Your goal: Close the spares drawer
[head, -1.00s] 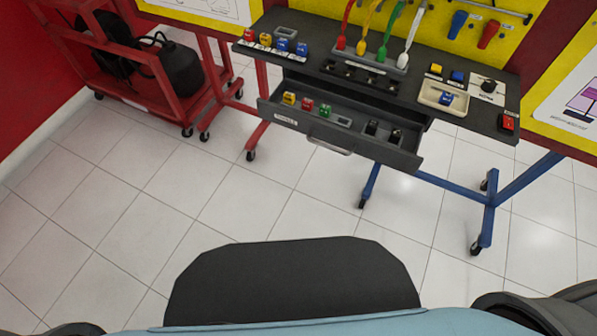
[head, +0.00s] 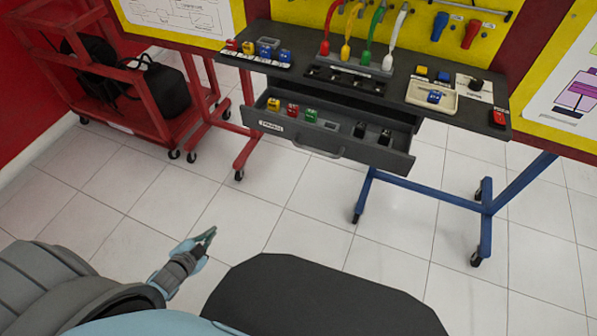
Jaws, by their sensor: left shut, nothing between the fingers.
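The grey spares drawer (head: 349,159) hangs open below the dark bench top, pulled out toward me. Its front has a label at the left and a bar handle (head: 319,150) in the middle. Inside it sit yellow, red and green parts (head: 292,110) at the left, a grey part, and two dark parts (head: 372,133) at the right. My left gripper (head: 208,237) is shut and empty, low over the floor, in front of the drawer and to its left, well apart from it. My right gripper is out of view.
The bench top (head: 300,63) carries coloured blocks, coloured cables and a cream tray (head: 416,98). A red cart (head: 135,125) stands at the left. Red and blue legs (head: 486,235) on castors support the bench. The tiled floor before the drawer is clear.

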